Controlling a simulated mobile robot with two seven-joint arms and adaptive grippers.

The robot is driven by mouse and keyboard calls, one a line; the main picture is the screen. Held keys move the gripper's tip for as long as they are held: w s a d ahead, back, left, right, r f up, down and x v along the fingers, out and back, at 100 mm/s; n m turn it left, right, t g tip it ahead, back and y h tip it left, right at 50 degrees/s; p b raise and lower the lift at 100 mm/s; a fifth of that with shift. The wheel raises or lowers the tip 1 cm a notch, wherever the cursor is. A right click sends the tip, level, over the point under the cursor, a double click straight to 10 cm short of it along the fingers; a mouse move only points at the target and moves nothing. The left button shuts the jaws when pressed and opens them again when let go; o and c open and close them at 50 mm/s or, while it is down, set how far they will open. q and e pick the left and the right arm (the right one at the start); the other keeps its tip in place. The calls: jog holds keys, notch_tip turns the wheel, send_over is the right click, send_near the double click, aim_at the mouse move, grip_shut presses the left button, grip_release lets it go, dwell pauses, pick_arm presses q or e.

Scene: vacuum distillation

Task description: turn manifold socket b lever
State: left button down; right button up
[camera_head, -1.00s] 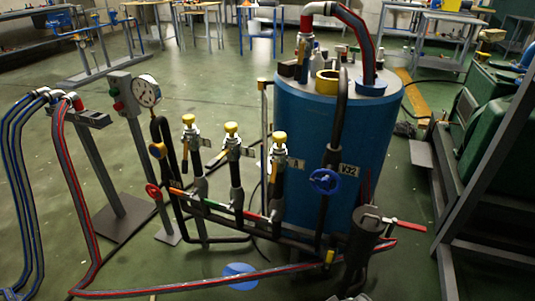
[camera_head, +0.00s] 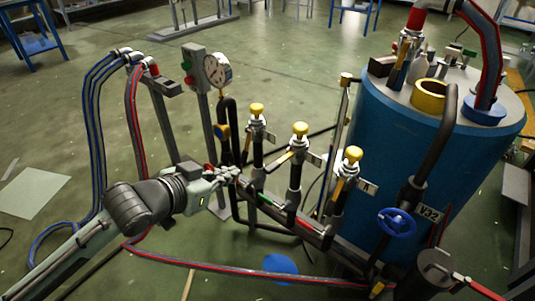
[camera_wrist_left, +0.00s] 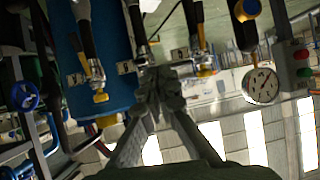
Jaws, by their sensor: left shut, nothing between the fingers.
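The manifold (camera_head: 315,233) is a dark pipe with three upright sockets carrying yellow caps: a left one (camera_head: 257,109), a middle one (camera_head: 299,130) and a right one (camera_head: 352,155). Along the lower pipe are a green handle (camera_head: 265,199) and a red handle (camera_head: 304,224). I cannot read which socket is b. My left gripper (camera_head: 230,173) is shut and empty beside the manifold's left end; whether it touches is unclear. In the left wrist view the gripper (camera_wrist_left: 160,85) points at the sockets, which appear upside down. My right gripper is not in view.
A pressure gauge (camera_head: 217,70) on a post stands behind my left gripper. A blue tank (camera_head: 400,150) with a blue handwheel (camera_head: 397,222) stands right of the manifold. Striped hoses (camera_head: 137,110) hang at left, and one runs along the floor in front.

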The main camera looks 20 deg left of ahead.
pick_arm(q)
notch_tip(320, 180, up, 6)
jog(key=d+t+h, duration=0.1)
jog(key=d+h, duration=0.1)
jog(key=d, duration=0.1)
send_over(267, 170)
jog(key=w, duration=0.1)
notch_tip(267, 170, down, 4)
jog(key=shift+d+r+m, duration=0.1)
jog(key=shift+m, duration=0.3)
jog(key=f, duration=0.2)
jog(key=shift+s+f, duration=0.3)
jog(key=shift+f, duration=0.05)
jog(key=shift+f+p, duration=0.3)
jog(key=shift+f, duration=0.3)
jog(key=shift+s+f, duration=0.1)
jog(key=shift+f, duration=0.05)
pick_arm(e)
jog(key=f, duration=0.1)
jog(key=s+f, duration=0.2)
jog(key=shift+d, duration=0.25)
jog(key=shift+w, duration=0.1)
